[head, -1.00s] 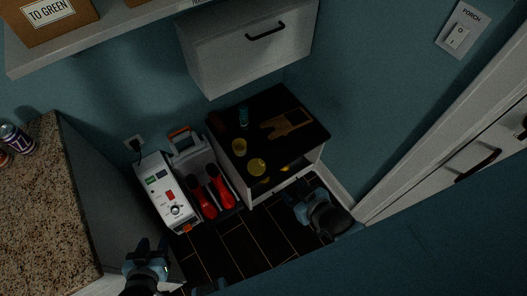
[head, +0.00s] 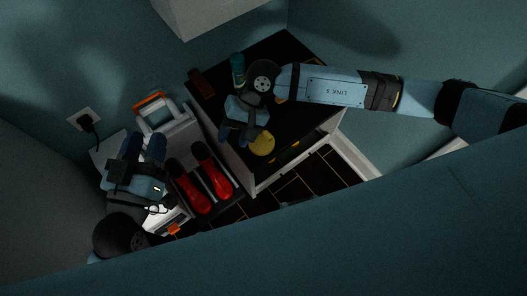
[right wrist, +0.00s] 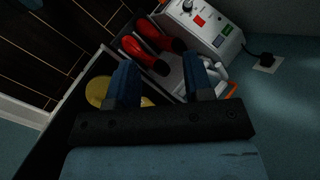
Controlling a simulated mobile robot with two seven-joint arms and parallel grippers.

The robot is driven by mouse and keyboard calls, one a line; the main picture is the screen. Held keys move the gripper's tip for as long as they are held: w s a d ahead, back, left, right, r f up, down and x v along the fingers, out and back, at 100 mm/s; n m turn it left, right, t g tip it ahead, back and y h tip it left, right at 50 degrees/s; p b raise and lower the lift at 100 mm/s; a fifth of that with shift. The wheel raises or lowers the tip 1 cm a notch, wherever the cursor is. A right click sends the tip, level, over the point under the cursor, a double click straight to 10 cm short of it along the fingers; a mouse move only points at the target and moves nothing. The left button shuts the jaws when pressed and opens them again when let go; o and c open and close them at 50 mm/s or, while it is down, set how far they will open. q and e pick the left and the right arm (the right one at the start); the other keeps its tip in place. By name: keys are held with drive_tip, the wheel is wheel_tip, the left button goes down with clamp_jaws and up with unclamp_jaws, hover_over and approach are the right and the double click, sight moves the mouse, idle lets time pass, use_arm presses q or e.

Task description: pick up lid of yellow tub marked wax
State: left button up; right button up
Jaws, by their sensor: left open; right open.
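A round yellow disc or tub top (head: 262,143) lies near the front edge of the dark cabinet top. It also shows in the right wrist view (right wrist: 97,91), left of the fingers. I cannot read a mark on it, nor tell whether it is a loose lid. A second yellow thing (right wrist: 147,101) shows partly between the finger bases; in the head view my right gripper hides it. My right gripper (head: 236,138) is open and empty above the cabinet, beside the yellow disc. My left gripper (head: 143,146) is open and empty above the white appliance, away from the tubs.
The dark cabinet top (head: 290,55) also holds a teal bottle (head: 238,68) and a brown block (head: 200,83). Left of the cabinet are red boots (head: 190,187) on a tray and a white appliance (right wrist: 205,20). A wall cabinet (head: 205,12) hangs above.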

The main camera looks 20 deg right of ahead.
drive_tip(key=w+d+f+n+t+h+b, duration=0.2)
drive_tip(key=w+d+f+n+h, duration=0.15)
drive_tip(key=d, duration=0.25)
drive_tip(key=w+d+f+n+t+h+b, duration=0.1)
drive_tip(key=w+d+f+n+h+b, duration=0.15)
drive_tip(key=w+d, duration=0.25)
drive_tip(key=b, duration=0.1)
hover_over(268, 134)
drive_tip(key=shift+h, duration=0.4)
wheel_tip(268, 134, down, 8)
drive_tip(key=shift+r, duration=0.1)
drive_tip(key=shift+f, duration=0.55)
wheel_tip(268, 134, down, 5)
drive_tip(key=b, duration=0.2)
drive_tip(key=shift+f+b, duration=0.1)
drive_tip(key=shift+b, duration=0.3)
use_arm(q)
wheel_tip(268, 134, down, 7)
drive_tip(key=d+g+h, duration=0.1)
drive_tip(key=shift+s+d+f+m+g, duration=0.15)
drive_tip(key=shift+m+g, duration=0.15)
drive_tip(key=shift+m, duration=0.1)
use_arm(e)
clamp_jaws()
